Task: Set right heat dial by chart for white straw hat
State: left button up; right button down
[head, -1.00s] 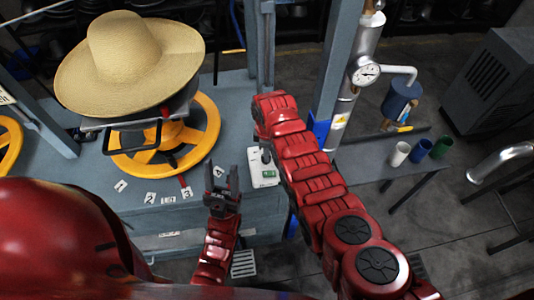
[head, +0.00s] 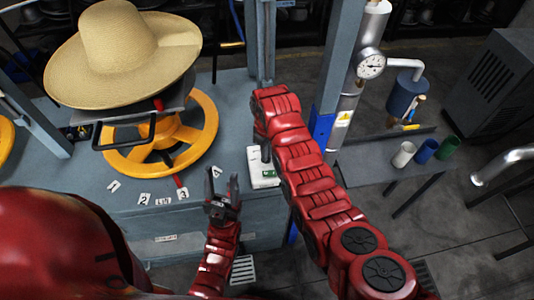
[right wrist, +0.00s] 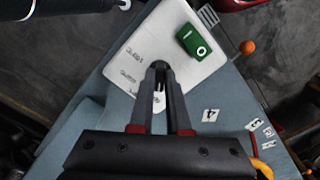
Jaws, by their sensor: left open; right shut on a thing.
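The straw hat (head: 125,45), pale tan with a wide brim, sits on the press at the upper left of the head view. A white panel (head: 257,162) lies on the bench beside my right arm; it also fills the upper middle of the right wrist view (right wrist: 135,45), with small unreadable print. My right gripper (right wrist: 160,72) is shut on a small dark knob (right wrist: 159,65) on this panel. In the head view my right arm hides the knob and gripper. My left gripper (head: 222,186) is open and empty above the bench's front edge.
A yellow handwheel (head: 207,125) is under the hat, with numbered cards (head: 144,199) in front. A green block with a white ring (right wrist: 195,40) sits on the panel. A gauge (head: 371,65) on a pipe and several cups (head: 404,153) are on the right.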

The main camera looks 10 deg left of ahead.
dwell(0.3)
jog(key=c, duration=0.9)
grip_release()
jog(key=shift+r+b, duration=0.35)
jog(key=shift+r, duration=0.2)
notch_tip(320, 180, up, 4)
jog(key=shift+w, duration=0.1)
notch_tip(320, 180, up, 12)
jog(key=p, duration=0.4)
jog(key=shift+r, duration=0.15)
